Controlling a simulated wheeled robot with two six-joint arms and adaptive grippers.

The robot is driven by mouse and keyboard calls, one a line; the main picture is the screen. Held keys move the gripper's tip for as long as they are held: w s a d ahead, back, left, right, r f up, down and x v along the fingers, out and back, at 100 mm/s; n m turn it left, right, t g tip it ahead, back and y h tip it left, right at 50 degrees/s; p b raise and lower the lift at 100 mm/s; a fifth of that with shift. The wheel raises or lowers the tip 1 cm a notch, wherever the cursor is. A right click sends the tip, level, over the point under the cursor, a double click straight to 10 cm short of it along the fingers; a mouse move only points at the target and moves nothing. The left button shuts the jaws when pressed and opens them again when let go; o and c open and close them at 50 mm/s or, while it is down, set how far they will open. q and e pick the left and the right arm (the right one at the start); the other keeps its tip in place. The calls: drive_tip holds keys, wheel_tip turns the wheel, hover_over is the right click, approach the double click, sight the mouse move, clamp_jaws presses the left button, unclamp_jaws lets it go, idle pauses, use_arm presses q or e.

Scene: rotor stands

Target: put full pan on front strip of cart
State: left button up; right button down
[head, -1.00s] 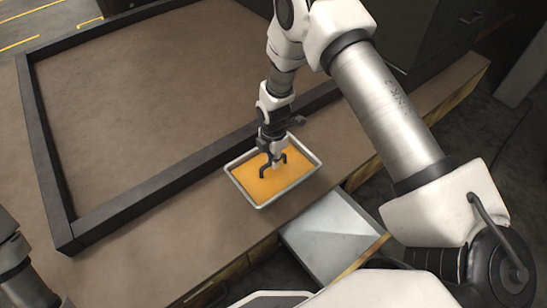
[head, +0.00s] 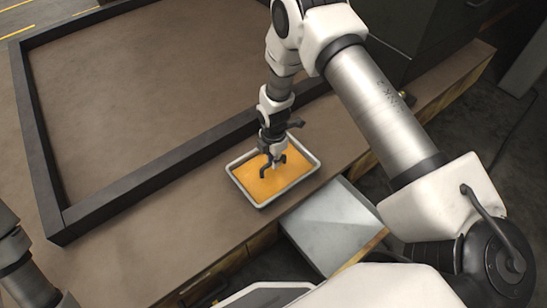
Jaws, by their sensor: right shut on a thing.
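The full pan (head: 308,175) is a pale grey rectangular tray filled with orange material. It is over the bare brown strip (head: 215,210) in front of a dark raised frame. My right gripper (head: 272,170) points down inside the pan, its dark fingers close together. It is shut on a small part in the middle of the pan, which the fingers mostly hide. I cannot tell whether the pan rests on the strip or is slightly above it. No surface is clearly marked as the cart. My left arm shows at the lower left edge, but its gripper is out of view.
The dark frame (head: 150,187) borders a wide, empty brown surface (head: 150,90) behind the pan. A grey metal box or tray (head: 328,228) lies below the front edge. A dark cabinet (head: 425,35) stands at the upper right. The strip left of the pan is clear.

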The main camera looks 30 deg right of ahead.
drive_tip(key=c, duration=1.1)
unclamp_jaws()
drive_tip(key=shift+r, duration=0.1)
